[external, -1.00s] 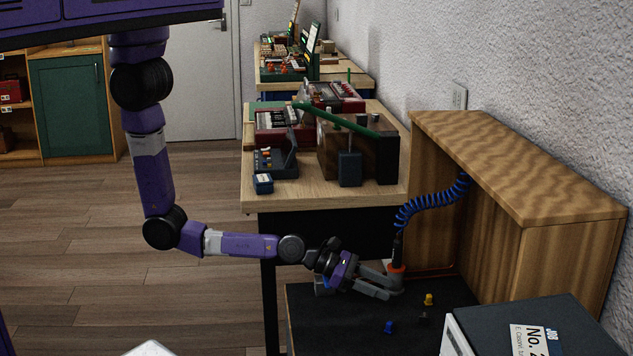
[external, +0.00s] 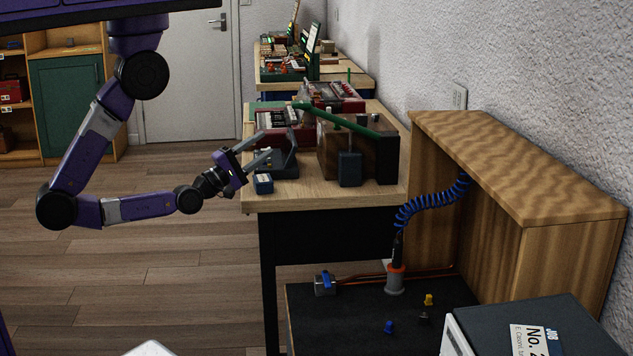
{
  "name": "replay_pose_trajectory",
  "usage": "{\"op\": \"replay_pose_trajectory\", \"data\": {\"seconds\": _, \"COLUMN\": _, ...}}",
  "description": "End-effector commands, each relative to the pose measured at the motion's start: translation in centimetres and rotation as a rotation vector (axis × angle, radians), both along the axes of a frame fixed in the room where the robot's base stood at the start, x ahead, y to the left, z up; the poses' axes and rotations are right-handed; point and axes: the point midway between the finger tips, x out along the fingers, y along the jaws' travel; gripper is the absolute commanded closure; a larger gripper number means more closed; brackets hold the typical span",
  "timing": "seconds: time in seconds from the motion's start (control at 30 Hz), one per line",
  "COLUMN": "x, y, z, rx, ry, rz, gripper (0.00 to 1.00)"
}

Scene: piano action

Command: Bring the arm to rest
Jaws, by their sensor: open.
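My gripper (external: 259,151) is open and holds nothing that I can see. Its two grey fingers point up and to the right, in front of the wooden bench (external: 330,194) in the picture. My purple arm is bent, with its elbow low at the left over the floor. From this view I cannot tell how far the fingers are from the small dark device (external: 287,165) that shows behind them.
A tool with a coiled blue cord (external: 425,203) stands upright in a grey holder (external: 395,282) on the black surface (external: 350,325). A small metal block (external: 325,284) and yellow and blue pegs are there too. A wooden cabinet (external: 570,215) stands right. Floor at left is clear.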

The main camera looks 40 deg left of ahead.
Motion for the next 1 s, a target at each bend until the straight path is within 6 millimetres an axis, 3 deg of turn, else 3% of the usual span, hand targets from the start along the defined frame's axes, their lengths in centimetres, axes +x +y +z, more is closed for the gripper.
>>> {"op": "replay_pose_trajectory", "data": {"seconds": 0.1, "x": -1.9, "y": 2.9, "z": 0.3, "rx": 0.329, "ry": 0.051, "rz": 0.16, "gripper": 0.57}}
{"op": "replay_pose_trajectory", "data": {"seconds": 0.3, "x": -5.8, "y": 6.9, "z": -0.1, "rx": 0.906, "ry": 0.146, "rz": 0.332, "gripper": 0.57}}
{"op": "replay_pose_trajectory", "data": {"seconds": 0.53, "x": -10.6, "y": 10.1, "z": 0.0, "rx": 1.479, "ry": 0.242, "rz": 0.368, "gripper": 0.57}}
{"op": "replay_pose_trajectory", "data": {"seconds": 0.73, "x": -12.6, "y": 11.0, "z": 0.0, "rx": 1.711, "ry": 0.27, "rz": 0.337, "gripper": 0.57}}
{"op": "replay_pose_trajectory", "data": {"seconds": 1.0, "x": -12.8, "y": 11.1, "z": -0.1, "rx": 1.73, "ry": 0.273, "rz": 0.333, "gripper": 0.57}}
